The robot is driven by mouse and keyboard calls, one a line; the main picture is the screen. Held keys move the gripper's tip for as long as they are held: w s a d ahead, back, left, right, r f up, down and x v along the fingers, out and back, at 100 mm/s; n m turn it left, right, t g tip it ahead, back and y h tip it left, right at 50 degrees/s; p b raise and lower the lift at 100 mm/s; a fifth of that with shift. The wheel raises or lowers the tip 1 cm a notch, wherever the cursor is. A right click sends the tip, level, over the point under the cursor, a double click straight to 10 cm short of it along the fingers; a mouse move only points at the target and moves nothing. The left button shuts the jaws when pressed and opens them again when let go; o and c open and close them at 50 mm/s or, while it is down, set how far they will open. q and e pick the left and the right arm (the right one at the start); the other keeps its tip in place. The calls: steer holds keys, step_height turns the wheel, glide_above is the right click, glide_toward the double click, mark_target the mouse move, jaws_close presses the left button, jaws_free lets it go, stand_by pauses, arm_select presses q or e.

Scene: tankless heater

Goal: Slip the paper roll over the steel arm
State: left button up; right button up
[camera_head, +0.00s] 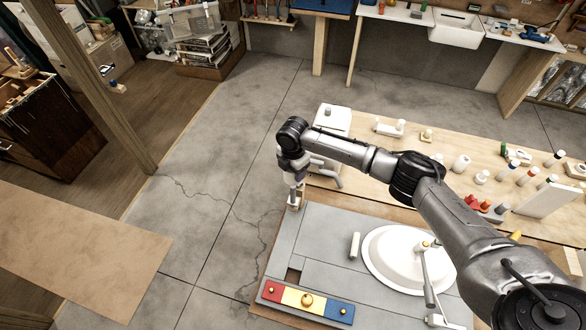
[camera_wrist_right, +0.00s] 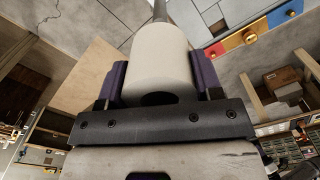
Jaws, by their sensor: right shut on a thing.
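My right gripper (camera_head: 297,190) reaches in over the left edge of the grey worktop, pointing down. In the right wrist view its purple fingers (camera_wrist_right: 158,85) are shut on the white paper roll (camera_wrist_right: 160,58), one finger on each side. The roll's near end shows a dark open hole. A thin steel arm (camera_wrist_right: 159,10) shows beyond the roll's far end, roughly in line with it. The far end is hidden, so I cannot tell whether the steel arm is inside the roll. In the head view the roll is too small to make out clearly. My left gripper is not in view.
The grey worktop (camera_head: 325,225) carries a white oval basin (camera_head: 385,258) with a tap and a red, yellow and blue knobbed board (camera_head: 308,301). A wooden table (camera_head: 440,155) behind holds several bottles and small items. Bare concrete floor lies to the left.

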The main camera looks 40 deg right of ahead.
steer(key=shift+f+b, duration=1.15)
steer(key=shift+f, duration=1.3)
steer(key=shift+f, duration=0.25)
steer(key=shift+f+b, duration=0.5)
steer(key=shift+f, duration=0.3)
steer(key=shift+f+b, duration=0.3)
steer(key=shift+f, duration=0.4)
